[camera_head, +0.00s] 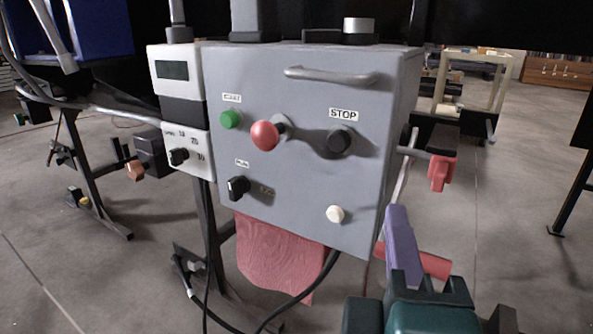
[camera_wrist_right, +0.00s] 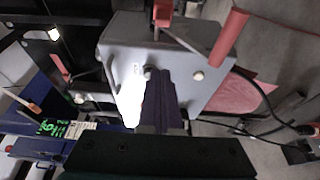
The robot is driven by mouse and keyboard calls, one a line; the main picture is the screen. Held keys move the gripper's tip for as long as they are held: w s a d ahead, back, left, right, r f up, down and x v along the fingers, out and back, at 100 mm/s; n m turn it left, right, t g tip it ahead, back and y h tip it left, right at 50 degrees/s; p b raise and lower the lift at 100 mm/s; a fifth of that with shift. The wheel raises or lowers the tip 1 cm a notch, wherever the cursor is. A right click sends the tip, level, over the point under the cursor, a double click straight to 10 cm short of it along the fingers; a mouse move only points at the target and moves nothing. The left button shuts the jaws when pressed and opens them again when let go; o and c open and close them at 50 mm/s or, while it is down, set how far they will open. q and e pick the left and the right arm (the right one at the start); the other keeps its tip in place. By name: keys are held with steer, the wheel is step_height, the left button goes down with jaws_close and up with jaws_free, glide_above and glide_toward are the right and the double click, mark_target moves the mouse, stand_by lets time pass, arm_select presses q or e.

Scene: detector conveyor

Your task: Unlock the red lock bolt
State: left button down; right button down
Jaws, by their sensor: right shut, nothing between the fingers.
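Two red parts sit by the right side of the grey control box (camera_head: 285,90); I cannot tell which is the lock bolt. One is a red block (camera_head: 441,172) under a dark bracket on a rod. The other is a red cylinder (camera_head: 432,264) lower down, partly hidden behind my right gripper (camera_head: 396,212). That gripper points up with its purple fingers shut and empty, overlapping the cylinder in the picture; contact cannot be told. In the right wrist view the fingers (camera_wrist_right: 159,74) cover part of the box, and a red cylinder (camera_wrist_right: 229,37) is at upper right. My left gripper is not in view.
The box front carries a green button (camera_head: 230,119), a red round knob (camera_head: 265,135), a black STOP button (camera_head: 339,140), a black switch (camera_head: 238,188), a white knob (camera_head: 335,214) and a top handle (camera_head: 331,75). Dark cables hang below. Open floor lies to the right.

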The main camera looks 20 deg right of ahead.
mark_target(385, 161)
steer(key=x, duration=1)
steer(key=shift+w+d, duration=0.1)
steer(key=shift+w, duration=0.05)
steer(key=s+d, duration=0.2)
steer(key=s, duration=0.1)
steer(key=shift+p, duration=0.4)
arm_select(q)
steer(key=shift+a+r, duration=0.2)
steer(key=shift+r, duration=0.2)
arm_select(e)
steer(key=shift+s+d, duration=0.2)
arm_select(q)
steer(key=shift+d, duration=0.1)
arm_select(e)
steer(key=shift+s+d, duration=0.2)
steer(key=shift+s, duration=0.05)
steer(key=shift+s+d, duration=0.75)
steer(key=shift+s, duration=0.15)
steer(key=shift+s+d, duration=0.1)
steer(key=shift+d, duration=0.05)
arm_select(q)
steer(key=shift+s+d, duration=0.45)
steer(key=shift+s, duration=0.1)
